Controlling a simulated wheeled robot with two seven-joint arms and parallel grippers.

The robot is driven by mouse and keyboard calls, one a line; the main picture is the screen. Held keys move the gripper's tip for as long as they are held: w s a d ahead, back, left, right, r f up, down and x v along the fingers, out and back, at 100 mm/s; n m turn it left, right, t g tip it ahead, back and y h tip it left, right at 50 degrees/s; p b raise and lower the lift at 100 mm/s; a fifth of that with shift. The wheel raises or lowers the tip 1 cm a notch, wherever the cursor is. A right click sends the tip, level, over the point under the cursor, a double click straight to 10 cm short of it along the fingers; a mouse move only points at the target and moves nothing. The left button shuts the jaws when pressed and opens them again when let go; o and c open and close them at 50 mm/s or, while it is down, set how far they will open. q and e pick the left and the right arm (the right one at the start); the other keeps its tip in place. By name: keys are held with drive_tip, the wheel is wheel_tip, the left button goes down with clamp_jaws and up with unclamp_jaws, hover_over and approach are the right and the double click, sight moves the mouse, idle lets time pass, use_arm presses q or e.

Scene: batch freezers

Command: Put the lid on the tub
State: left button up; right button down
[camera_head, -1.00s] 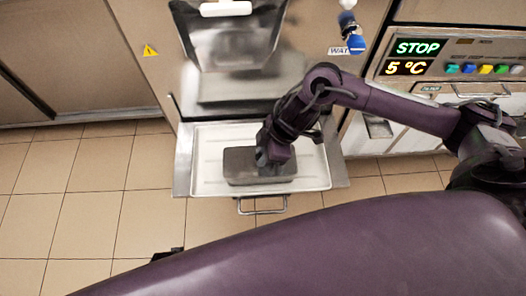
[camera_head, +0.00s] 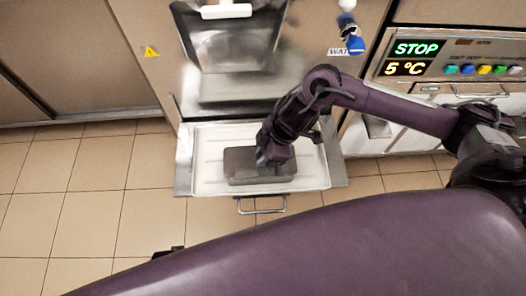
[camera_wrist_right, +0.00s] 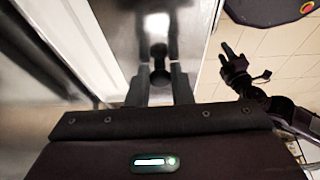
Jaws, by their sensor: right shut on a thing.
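A dark grey rectangular tub (camera_head: 240,182) stands on the white tray under the machine's outlet in the head view. A grey flat lid (camera_head: 238,160) covers its top from this angle. I cannot tell whether the lid rests fully on the rim. My right gripper (camera_head: 270,165) is over the right half of the lid, pointing down. In the right wrist view, the right gripper (camera_wrist_right: 159,88) is shut on a dark round knob (camera_wrist_right: 160,74) on the shiny lid. My left gripper (camera_wrist_right: 238,68) shows small at the right of the wrist view; its opening is unclear.
The white tray (camera_head: 207,165) has bare room around the tub, on a metal shelf with a front handle (camera_head: 262,210). The steel machine front (camera_head: 235,50) rises close behind. A control panel (camera_head: 445,60) is at right. Tiled floor (camera_head: 90,215) is clear at left.

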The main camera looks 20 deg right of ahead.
drive_tip(key=shift+f, duration=0.1)
idle(0.4)
drive_tip(key=c, duration=1.1)
unclamp_jaws()
drive_tip(key=o, duration=0.5)
drive_tip(key=shift+r+p, duration=3.55)
drive_tip(key=shift+p, duration=0.6)
drive_tip(key=shift+s+f, duration=0.1)
